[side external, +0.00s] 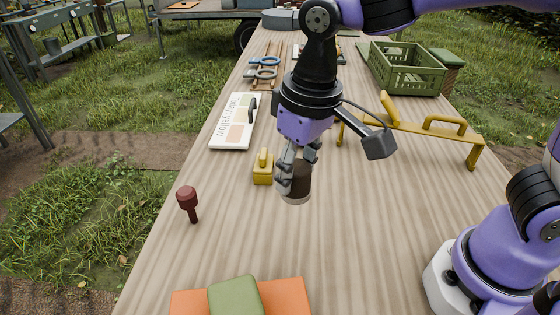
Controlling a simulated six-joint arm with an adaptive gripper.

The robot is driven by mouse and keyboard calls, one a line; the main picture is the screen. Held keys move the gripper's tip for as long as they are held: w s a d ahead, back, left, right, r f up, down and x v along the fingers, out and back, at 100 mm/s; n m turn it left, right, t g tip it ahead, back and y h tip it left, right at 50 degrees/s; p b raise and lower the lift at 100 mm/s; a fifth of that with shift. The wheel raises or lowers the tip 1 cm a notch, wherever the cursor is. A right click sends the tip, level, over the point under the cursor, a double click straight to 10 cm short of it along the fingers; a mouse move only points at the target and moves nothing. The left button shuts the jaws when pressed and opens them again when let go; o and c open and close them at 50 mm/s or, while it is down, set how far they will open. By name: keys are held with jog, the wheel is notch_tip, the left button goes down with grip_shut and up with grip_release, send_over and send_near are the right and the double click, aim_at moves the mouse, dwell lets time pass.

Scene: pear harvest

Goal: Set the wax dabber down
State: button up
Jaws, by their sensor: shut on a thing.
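My gripper (295,168) is above the middle of the wooden table, pointing down. It is shut on a dark brown cylindrical thing with a pale lower end, which I take to be the wax dabber (300,181). The fingers cover part of its left side. It looks upright. I cannot tell whether its pale end touches the table (250,235) or hangs just above it.
A yellow block with a handle (263,172) stands close left. A white card (232,134) lies behind left. A yellow rack (420,128) and green crate (405,82) are right.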

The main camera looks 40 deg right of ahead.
jog(key=s+a+f, duration=0.1)
jog(key=s+a, duration=0.2)
jog(key=a, duration=0.2)
jog(key=shift+s+a+f+n, duration=0.15)
jog(key=shift+a+n, duration=0.05)
jog(key=shift+n, duration=0.1)
jog(key=w+d+f, duration=0.2)
jog(key=w, duration=0.1)
jog(key=w+d+f, duration=0.2)
jog(key=w, duration=0.1)
jog(key=w+d+f, duration=0.3)
jog(key=shift+d, duration=0.1)
jog(key=shift+w+f, duration=0.1)
jog(key=shift+f, duration=1.75)
jog(key=shift+f, duration=0.1)
jog(key=o, duration=1.1)
jog(key=shift+o, duration=0.2)
